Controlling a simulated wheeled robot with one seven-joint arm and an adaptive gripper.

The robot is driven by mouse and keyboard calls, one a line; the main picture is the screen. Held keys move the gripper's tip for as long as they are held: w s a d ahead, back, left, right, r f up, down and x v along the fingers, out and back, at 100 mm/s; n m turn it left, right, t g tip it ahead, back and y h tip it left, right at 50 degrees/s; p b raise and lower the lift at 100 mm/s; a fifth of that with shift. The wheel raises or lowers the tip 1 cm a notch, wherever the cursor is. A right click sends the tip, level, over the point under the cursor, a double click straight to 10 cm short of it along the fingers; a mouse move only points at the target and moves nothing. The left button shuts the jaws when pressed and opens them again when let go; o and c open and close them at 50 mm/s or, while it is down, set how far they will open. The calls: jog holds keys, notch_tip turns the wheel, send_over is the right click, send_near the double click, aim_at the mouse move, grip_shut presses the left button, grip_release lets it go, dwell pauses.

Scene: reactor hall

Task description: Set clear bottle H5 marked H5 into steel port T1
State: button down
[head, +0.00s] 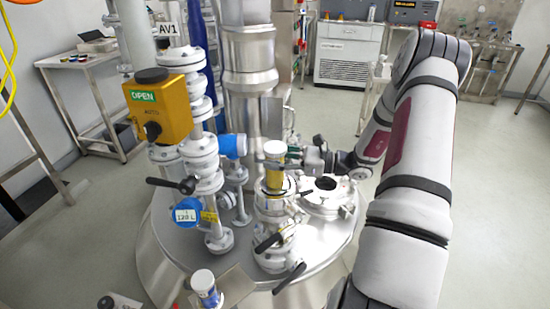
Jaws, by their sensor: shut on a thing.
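A clear bottle with a white cap and yellow contents (274,168) is upright in my gripper (287,160), over the white valve stack in the middle of the reactor lid. My gripper reaches it from the right and is shut on it; the fingers are small and partly hidden behind the bottle. No H5 mark is readable at this size. A round steel port with a dark open mouth (326,184) is on the lid just right of the bottle, below my wrist. I cannot read a T1 mark on it. The bottle is apart from this port.
White valve piping with a yellow actuator box (160,108) stands left. A steel column (248,60) rises behind the bottle. Another white-capped bottle (205,286) stands at the front. Valve handles (268,243) stick out below the held bottle. The floor at right is clear.

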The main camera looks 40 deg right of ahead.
jog(key=shift+f, duration=0.5)
dwell(0.5)
jog(key=c, duration=0.8)
grip_release()
jog(key=shift+o, duration=0.2)
